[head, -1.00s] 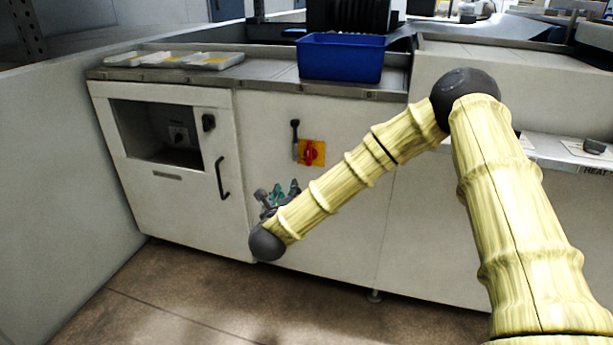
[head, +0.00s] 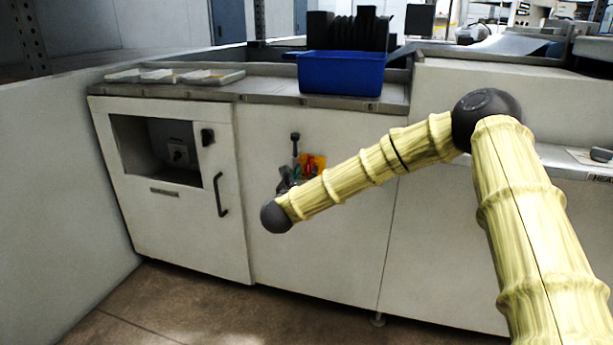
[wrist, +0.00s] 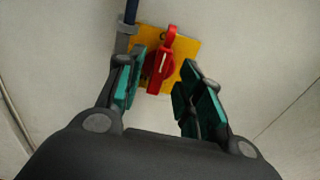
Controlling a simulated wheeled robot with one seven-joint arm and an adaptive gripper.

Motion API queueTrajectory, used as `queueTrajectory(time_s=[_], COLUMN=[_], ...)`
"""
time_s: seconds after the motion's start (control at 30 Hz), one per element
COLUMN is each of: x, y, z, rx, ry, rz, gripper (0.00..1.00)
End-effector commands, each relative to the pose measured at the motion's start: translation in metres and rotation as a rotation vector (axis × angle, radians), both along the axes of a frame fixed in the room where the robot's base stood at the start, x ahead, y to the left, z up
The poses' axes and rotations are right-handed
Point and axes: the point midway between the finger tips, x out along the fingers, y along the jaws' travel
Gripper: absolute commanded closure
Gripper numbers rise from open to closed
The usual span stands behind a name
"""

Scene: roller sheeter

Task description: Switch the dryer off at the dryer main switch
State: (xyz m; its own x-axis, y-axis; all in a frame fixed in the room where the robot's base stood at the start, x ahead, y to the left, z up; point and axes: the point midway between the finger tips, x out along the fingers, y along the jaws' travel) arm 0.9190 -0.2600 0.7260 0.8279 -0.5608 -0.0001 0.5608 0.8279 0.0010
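A red rotary switch (wrist: 159,70) with a white line on its handle sits on a yellow plate (wrist: 185,50) on the white cabinet front. Its handle stands nearly upright, slightly tilted. In the head view the yellow plate and red switch (head: 318,163) are partly hidden by my gripper (head: 288,178). In the wrist view my gripper (wrist: 163,62) is open, with green-padded fingers to the left and right of the red handle. The handle shows between the fingers; I cannot tell whether they reach around it or are still short of it.
A blue bin (head: 341,74) stands on the worktop.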

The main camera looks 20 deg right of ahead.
Motion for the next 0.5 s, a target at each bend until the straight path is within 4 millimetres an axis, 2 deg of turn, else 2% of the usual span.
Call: queueTrajectory(time_s=[0.2, 0.5], x=[0.015, 0.018], y=[-0.010, -0.011], z=[0.000, 0.000], rx=[0.000, 0.000], ry=[0.000, 0.000], rz=[0.001, 0.001], gripper=[0.63, 0.63])
